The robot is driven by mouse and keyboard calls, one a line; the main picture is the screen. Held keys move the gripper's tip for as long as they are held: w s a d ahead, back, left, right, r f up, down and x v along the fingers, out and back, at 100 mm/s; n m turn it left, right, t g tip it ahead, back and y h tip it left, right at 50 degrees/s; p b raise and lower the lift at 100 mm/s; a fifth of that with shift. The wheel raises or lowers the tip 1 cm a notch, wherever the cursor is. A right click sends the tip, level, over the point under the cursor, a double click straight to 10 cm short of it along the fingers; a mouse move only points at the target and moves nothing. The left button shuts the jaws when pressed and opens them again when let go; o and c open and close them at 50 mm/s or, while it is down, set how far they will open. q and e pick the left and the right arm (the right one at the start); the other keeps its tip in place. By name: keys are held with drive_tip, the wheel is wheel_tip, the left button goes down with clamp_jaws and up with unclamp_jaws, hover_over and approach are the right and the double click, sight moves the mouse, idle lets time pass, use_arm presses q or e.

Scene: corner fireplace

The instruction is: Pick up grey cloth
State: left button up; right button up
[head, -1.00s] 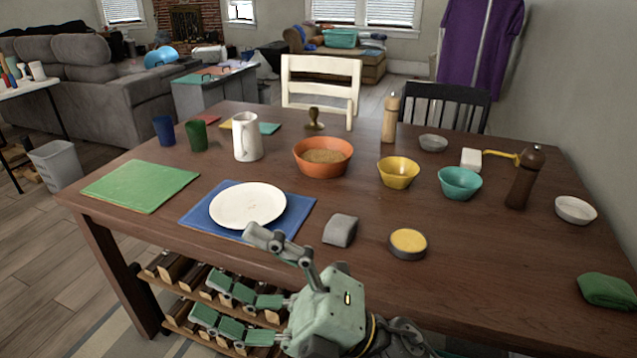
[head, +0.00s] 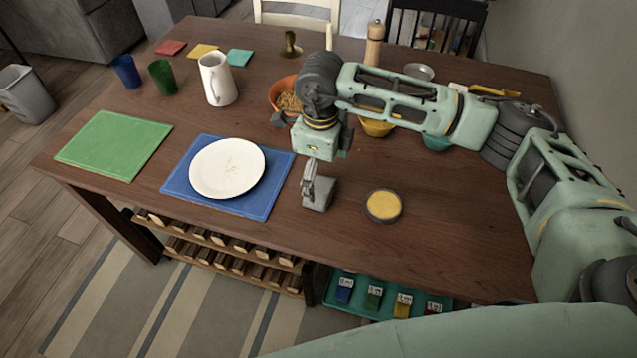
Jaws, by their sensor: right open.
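The grey cloth (head: 325,197) is a small folded block on the brown table, to the right of the blue mat (head: 262,201). My right gripper (head: 309,190) points down at the cloth, its fingers over the cloth's left part and hiding some of it. The gripper is open. I cannot tell whether the fingers touch the cloth. My left gripper is not in view.
A white plate (head: 228,167) lies on the blue mat, left of the cloth. A round yellow-topped tin (head: 384,206) stands to the right. The orange bowl (head: 279,95) is behind, partly hidden by my right arm. The table's front right is clear.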

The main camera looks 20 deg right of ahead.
sight(319, 185)
drive_tip(key=f, duration=0.3)
drive_tip(key=f+p, duration=0.1)
drive_tip(key=f, duration=0.1)
drive_tip(key=shift+w+f, duration=0.3)
drive_tip(key=shift+w, duration=0.1)
drive_tip(key=c, duration=1.1)
